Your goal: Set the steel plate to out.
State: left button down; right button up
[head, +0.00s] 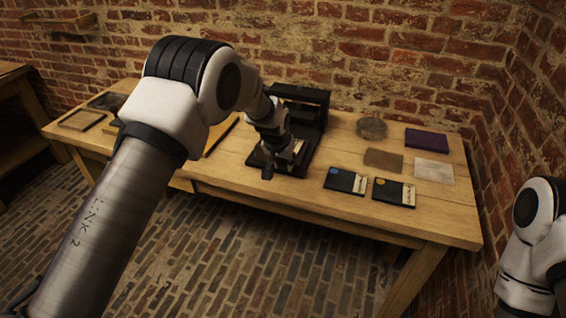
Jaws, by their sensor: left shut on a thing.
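A black apparatus (318,108) with an upright back and a flat base stands near the middle of the wooden table. My left gripper (282,166) is low over the front of its base and shut on a small part there. My own fingers and wrist hide most of that part, and I cannot tell its shape. I cannot make out the steel plate for certain; a pale grey flat square (434,171) lies at the table's right. Only part of my right arm shows at the right edge; its gripper is out of view.
The wooden table (420,222) also carries a round glass dish (371,128), a brown square (383,160), a purple block (426,139) and two dark booklets (345,181) (394,192). A framed tray (82,120) lies at the left. A brick wall stands behind.

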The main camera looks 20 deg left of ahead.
pick_arm(q)
jog(key=shift+s+f, duration=0.2)
jog(key=shift+f, duration=0.05)
jog(key=c, duration=1)
grip_release()
jog(key=shift+o, duration=0.2)
jog(key=shift+r, duration=0.15)
jog(key=shift+r, duration=0.15)
jog(key=shift+s+r, duration=0.1)
jog(key=shift+r, duration=0.25)
jog(key=v, duration=1.1)
